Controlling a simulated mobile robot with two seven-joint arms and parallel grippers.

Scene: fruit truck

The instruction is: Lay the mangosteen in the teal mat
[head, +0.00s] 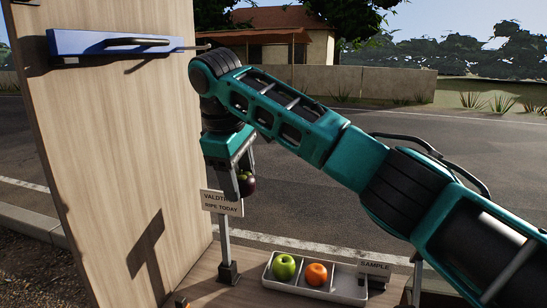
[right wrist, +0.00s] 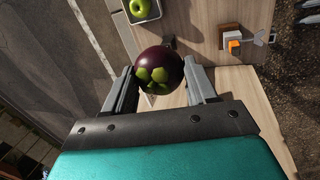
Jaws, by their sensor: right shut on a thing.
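The mangosteen (head: 248,185) is dark purple with a green leafy cap. It hangs in the air in my right gripper (head: 238,178), above and behind the sign on its post. In the right wrist view the mangosteen (right wrist: 157,68) sits between the two grey fingers, with the cap facing the camera. My right gripper (right wrist: 160,88) is shut on it. I cannot make out a teal mat in either view. My left gripper is not in view.
A "RIPE TODAY" sign (head: 222,203) stands close below the gripper. A white tray (head: 310,291) holds a green apple (head: 284,267) and an orange (head: 316,274), with a "SAMPLE" sign (head: 374,266) beside it. A tall wooden panel (head: 120,150) rises at left.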

